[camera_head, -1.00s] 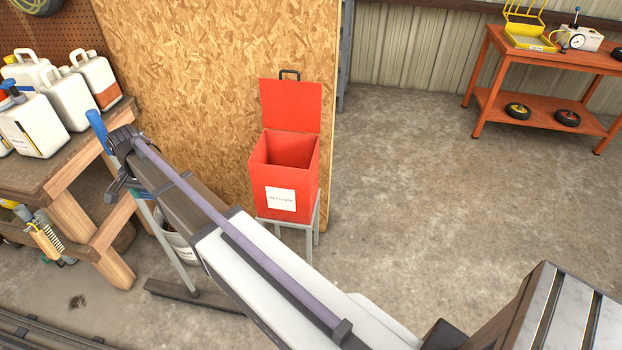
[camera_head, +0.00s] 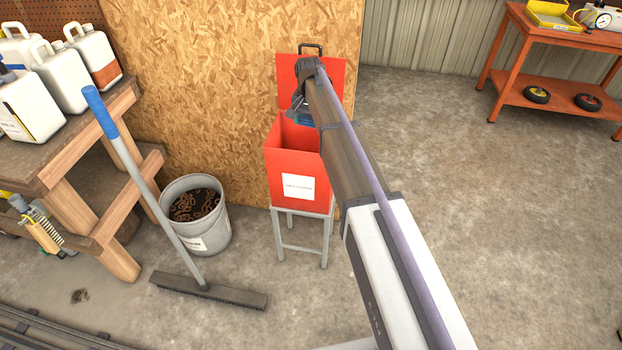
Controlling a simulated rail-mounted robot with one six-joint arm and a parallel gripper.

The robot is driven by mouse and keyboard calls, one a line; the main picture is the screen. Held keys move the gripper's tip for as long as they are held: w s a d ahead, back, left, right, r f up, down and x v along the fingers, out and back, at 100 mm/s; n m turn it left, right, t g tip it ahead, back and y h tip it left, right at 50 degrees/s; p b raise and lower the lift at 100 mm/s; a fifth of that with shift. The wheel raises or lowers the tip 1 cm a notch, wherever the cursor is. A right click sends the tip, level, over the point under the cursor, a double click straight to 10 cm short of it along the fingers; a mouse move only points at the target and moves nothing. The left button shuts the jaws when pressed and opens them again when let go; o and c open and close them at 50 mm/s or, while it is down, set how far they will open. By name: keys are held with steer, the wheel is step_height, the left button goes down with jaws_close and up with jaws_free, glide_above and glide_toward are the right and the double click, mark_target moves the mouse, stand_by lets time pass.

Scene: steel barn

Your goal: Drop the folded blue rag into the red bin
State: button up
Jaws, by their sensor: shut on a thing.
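The red bin (camera_head: 290,172) stands on a grey stand with its lid (camera_head: 287,75) raised at the back and its top open. My gripper (camera_head: 300,113) is over the bin's opening, at the end of my arm, and is shut on the folded blue rag (camera_head: 304,121). Only a small part of the rag shows below the jaws. My arm hides the right part of the bin. I cannot tell how high the rag is above the rim.
A grey bucket (camera_head: 206,241) of rusty pieces and a leaning broom (camera_head: 145,180) stand left of the bin. A wooden bench (camera_head: 85,150) with white jugs is at the far left. A chipboard panel (camera_head: 190,70) rises behind the bin.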

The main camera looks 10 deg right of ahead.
steer(key=w+f, duration=0.1)
steer(key=w+f+n+b, duration=0.1)
steer(key=w, duration=0.1)
steer(key=w+f+n, duration=0.1)
steer(key=w, duration=0.1)
steer(key=shift+a+f, duration=0.15)
steer(key=shift+a, duration=0.1)
steer(key=shift+w, duration=0.1)
step_height(320, 180, down, 6)
steer(key=b, duration=0.6)
steer(key=shift+r, duration=0.2)
steer(key=o, duration=0.9)
steer(key=shift+o, duration=0.2)
steer(key=shift+r, duration=0.1)
